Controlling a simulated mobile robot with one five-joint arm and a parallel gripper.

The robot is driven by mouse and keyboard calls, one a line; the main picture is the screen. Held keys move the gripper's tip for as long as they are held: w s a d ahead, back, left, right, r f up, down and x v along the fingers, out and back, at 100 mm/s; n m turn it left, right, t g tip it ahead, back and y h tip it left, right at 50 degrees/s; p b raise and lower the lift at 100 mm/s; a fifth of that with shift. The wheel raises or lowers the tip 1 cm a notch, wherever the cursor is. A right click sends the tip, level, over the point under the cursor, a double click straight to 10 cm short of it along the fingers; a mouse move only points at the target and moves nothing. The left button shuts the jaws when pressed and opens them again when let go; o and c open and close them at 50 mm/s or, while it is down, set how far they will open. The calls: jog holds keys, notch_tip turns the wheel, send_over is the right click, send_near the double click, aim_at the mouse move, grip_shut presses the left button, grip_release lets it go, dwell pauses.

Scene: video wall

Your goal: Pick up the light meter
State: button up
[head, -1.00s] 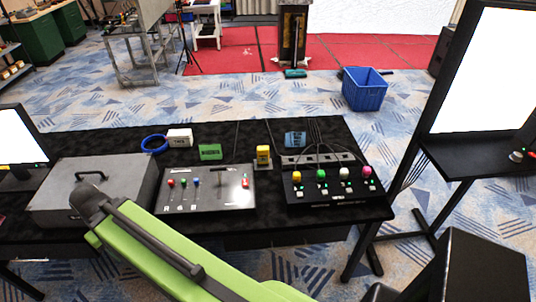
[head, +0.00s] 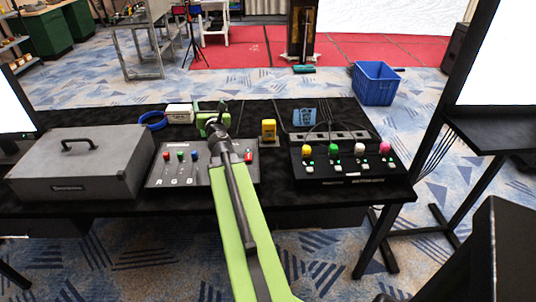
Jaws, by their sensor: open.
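A small upright yellow device (head: 268,130), which may be the light meter, stands on the black table (head: 350,192) between the two control panels. Its markings are too small to read. My gripper (head: 209,106) is open above the back of the left control panel, to the left of the yellow device and apart from it. My green arm reaches up to it from the bottom of the view. The small green box behind the left panel is hidden or hard to tell from my green gripper.
A button panel (head: 345,165) with cables stands right. A white box (head: 180,113), blue ring (head: 153,120) and blue item (head: 304,116) lie behind. A bright screen (head: 505,50) stands right.

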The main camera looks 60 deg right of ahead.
aim_at(270, 131)
jog(key=s+d+f+g+h+b, duration=0.2)
jog(key=s+d+f+b, duration=0.15)
jog(key=s+d, duration=0.5)
jog(key=s+d+f+g+h+b, duration=0.1)
jog(key=s+d+f+b, duration=0.1)
jog(key=s+d+f, duration=0.45)
jog(key=shift+m, duration=0.4)
jog(key=f+b, duration=0.2)
jog(key=s+f+b, duration=0.1)
jog(key=f+b, duration=0.2)
jog(key=s+f+b, duration=0.1)
jog(key=f+b, duration=0.1)
jog(key=b, duration=0.1)
jog(key=shift+f, duration=0.15)
jog(key=shift+w+d+r, duration=0.35)
jog(key=shift+d+r, duration=0.15)
jog(key=shift+d, duration=0.1)
jog(key=x, duration=0.6)
jog(key=shift+d, duration=0.15)
jog(key=c, duration=1.6)
